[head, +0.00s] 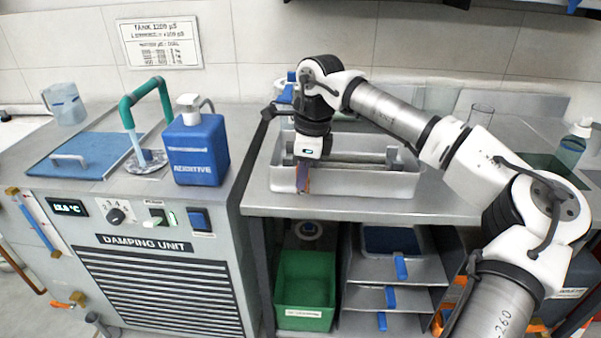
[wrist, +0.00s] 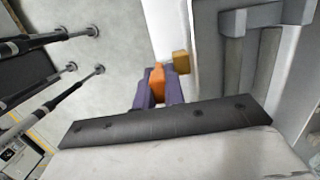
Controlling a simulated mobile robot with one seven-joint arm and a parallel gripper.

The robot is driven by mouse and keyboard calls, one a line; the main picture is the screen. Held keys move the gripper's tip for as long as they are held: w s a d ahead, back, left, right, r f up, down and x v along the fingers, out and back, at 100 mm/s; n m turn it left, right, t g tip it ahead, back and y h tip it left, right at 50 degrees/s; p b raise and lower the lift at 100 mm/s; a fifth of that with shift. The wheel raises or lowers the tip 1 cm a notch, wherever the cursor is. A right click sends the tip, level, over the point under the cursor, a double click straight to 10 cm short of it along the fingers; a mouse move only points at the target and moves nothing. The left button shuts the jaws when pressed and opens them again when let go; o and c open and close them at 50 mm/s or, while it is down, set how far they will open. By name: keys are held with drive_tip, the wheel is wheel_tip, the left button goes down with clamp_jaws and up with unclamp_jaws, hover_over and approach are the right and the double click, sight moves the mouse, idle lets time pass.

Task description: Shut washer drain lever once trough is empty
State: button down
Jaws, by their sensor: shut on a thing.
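The washer trough (head: 385,185) is a pale grey rectangular basin on the steel bench, with a bar and rollers across it. Its wall and inside also show at the right of the wrist view (wrist: 205,45). I cannot tell if liquid lies in its bottom. The drain lever (wrist: 157,82) is orange, beside a brass valve body (wrist: 181,62) outside the trough wall. My gripper (head: 303,188) hangs at the trough's front left. In the wrist view its purple fingers (wrist: 158,92) are shut on the lever. The fingers hide part of the lever, and its angle is unclear.
A damping unit (head: 150,270) with a blue additive bottle (head: 197,150) and green pipe (head: 130,105) stands left. Below the bench are a green bin (head: 304,290) and shelves with blue tabs (head: 400,267).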

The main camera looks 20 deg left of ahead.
drive_tip(key=c, duration=1.5)
unclamp_jaws()
drive_tip(key=shift+r, duration=0.1)
drive_tip(key=r, duration=0.4)
drive_tip(key=d+r, duration=0.1)
drive_tip(key=r, duration=0.4)
drive_tip(key=d+r, duration=0.1)
drive_tip(key=r, duration=0.3)
drive_tip(key=shift+w+r, duration=0.3)
drive_tip(key=shift+a, duration=0.1)
